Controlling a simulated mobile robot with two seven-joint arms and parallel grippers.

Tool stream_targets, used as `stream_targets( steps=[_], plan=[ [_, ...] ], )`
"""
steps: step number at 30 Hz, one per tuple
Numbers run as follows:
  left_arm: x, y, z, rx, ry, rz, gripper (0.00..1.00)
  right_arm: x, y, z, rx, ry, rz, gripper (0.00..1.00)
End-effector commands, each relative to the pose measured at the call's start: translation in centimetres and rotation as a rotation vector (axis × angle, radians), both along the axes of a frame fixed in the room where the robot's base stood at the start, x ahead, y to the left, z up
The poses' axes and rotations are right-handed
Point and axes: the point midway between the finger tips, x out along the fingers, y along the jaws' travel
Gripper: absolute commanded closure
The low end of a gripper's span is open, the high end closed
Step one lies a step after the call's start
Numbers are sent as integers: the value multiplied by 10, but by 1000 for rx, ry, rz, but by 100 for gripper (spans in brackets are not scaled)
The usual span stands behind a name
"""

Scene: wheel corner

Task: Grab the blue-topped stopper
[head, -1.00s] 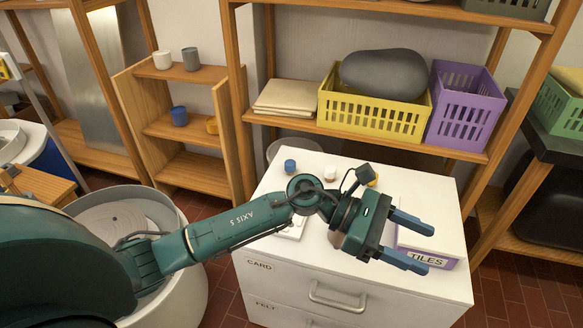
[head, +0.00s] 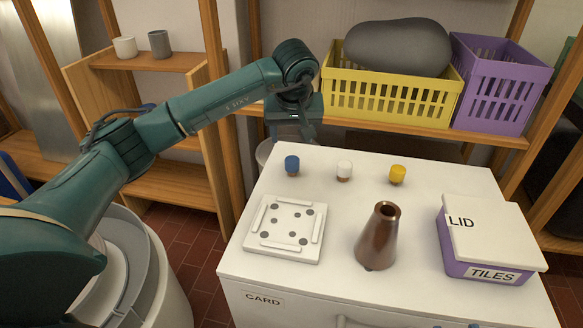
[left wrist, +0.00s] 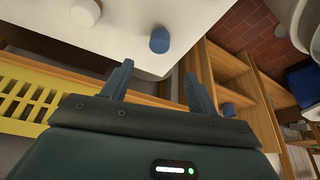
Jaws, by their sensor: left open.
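The blue-topped stopper (head: 292,165) stands on the white cabinet top (head: 335,290), near its back left corner. My left gripper (head: 293,132) hangs behind and above it in the head view, past the back edge of the top. In the left wrist view the gripper's two fingers (left wrist: 158,72) are spread apart with nothing between them. The blue stopper also shows there (left wrist: 159,42), beyond the fingertips and apart from them. My right gripper is out of view.
A white-topped stopper (head: 344,171) and a yellow-topped one (head: 397,174) stand right of the blue one. A white plate with holes (head: 285,229), a brown cone-shaped vessel (head: 379,238) and a lidded tiles box (head: 490,238) stand nearer. A shelf with a yellow basket (head: 390,97) is behind.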

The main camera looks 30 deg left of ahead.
Motion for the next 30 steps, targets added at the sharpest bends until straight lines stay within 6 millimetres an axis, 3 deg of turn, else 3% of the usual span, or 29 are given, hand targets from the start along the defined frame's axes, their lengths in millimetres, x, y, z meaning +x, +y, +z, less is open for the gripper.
stream_targets(
  steps=[1, 6, 14, 21, 30],
  plan=[
    [3, 1, -15, -2, 6, 0, 41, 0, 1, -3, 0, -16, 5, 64],
    [13, 7, -43, -5, 4, 1, 41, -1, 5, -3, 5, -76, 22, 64],
    [21, 10, -62, -6, 2, -1, 41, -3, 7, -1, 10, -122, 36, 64],
    [31, 16, -97, -8, 3, 2, 41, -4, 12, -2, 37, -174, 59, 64],
    [36, 19, -105, -6, 0, 0, 41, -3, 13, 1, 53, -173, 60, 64]
  ],
)
